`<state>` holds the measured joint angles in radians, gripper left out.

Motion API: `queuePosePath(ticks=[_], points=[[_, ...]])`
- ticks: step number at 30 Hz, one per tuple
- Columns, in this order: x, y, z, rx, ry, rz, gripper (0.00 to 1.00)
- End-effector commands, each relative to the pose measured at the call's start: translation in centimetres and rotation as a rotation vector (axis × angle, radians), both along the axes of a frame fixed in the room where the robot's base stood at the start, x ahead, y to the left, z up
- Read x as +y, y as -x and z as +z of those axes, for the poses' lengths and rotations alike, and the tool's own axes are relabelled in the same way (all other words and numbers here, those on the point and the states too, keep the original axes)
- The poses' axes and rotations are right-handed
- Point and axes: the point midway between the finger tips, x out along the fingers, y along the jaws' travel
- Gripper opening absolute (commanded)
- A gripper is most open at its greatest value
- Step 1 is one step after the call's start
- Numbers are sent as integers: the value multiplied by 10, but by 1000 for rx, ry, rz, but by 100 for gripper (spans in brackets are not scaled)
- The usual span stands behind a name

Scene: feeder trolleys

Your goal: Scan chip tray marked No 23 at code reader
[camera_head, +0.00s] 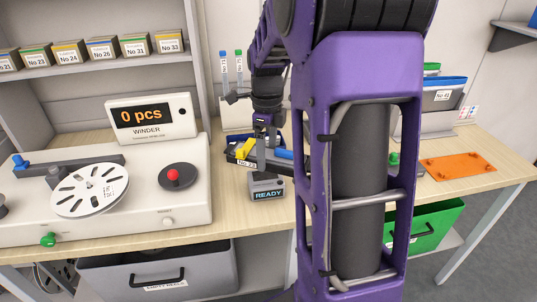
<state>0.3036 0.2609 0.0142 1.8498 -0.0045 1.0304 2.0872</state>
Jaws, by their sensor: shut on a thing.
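My gripper (261,158) points down over the middle of the bench and is shut on a dark chip tray (247,162). The tray's pale front label seems to read No 23, but it is small. The code reader (267,189) is a small grey box with a screen reading READY. The held tray is just above and behind the reader in the picture; I cannot tell whether they touch. My arm hides the tray's right side.
A winder (160,117) reading 0 pcs stands left, with a reel (90,190) and a red knob. Several labelled boxes (70,52) line the shelf. An orange mat (458,165) lies right. A green bin (428,228) and a grey bin (160,270) are below the bench.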

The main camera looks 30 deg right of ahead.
Motion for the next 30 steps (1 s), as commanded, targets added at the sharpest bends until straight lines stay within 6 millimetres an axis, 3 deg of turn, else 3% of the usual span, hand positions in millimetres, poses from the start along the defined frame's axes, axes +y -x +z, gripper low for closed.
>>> queuePosePath(ticks=[15,30], points=[[-14,-48,-17,0,0,0,21],[-15,-53,-18,-1,1,0,21]])
